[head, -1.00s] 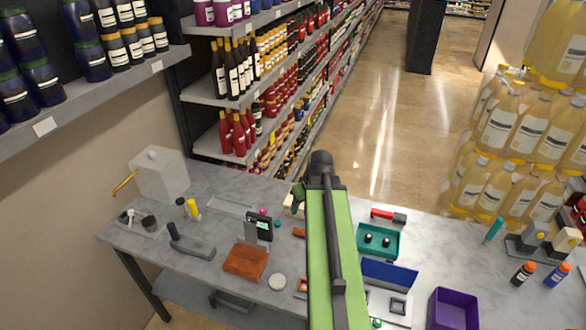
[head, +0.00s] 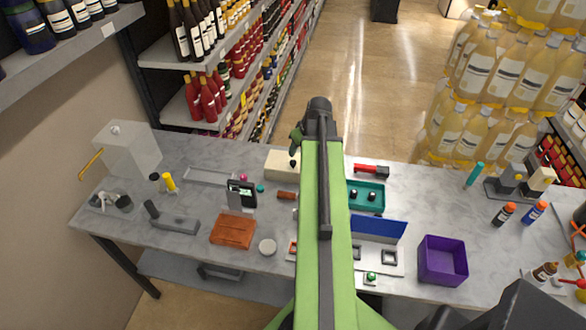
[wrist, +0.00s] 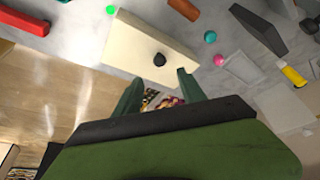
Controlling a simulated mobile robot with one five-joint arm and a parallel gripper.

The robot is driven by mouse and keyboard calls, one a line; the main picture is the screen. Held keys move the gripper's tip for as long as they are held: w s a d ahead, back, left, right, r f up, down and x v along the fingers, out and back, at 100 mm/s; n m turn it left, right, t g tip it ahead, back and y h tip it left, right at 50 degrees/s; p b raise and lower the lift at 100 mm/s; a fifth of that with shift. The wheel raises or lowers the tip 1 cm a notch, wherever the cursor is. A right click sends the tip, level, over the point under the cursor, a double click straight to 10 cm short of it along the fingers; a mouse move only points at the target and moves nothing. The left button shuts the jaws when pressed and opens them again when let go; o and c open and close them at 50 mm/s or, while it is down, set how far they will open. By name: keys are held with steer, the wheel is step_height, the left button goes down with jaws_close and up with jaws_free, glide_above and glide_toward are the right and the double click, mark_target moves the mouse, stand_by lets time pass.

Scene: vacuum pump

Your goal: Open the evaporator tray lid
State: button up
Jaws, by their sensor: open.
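A cream rectangular tray with a black knob on its top, which looks like the evaporator tray with its lid, stands at the back of the table. In the head view the cream tray (head: 279,163) is partly hidden behind my green arm. In the wrist view the cream tray (wrist: 125,40) shows almost whole, with its black knob (wrist: 159,59). My gripper (wrist: 158,88) is open and empty. Its two green fingers reach towards the tray's near edge, with the knob beyond and roughly between them. I cannot tell whether a finger touches the tray. In the head view a green finger (head: 296,140) shows beside the arm.
A teal tray (head: 380,207) and a red-handled tool (head: 371,170) lie right of my arm. A purple bin (head: 443,262) and a box with a blue lid (head: 378,229) stand nearer. A dark device (head: 241,194) and orange-brown block (head: 232,230) are left. Shelves stand behind.

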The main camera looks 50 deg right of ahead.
mark_target(293, 162)
steer(key=b+x, duration=0.7)
steer(key=x, duration=0.3)
steer(key=shift+b, duration=0.35)
steer(key=shift+r, duration=0.1)
jaws_close()
stand_by(0.6)
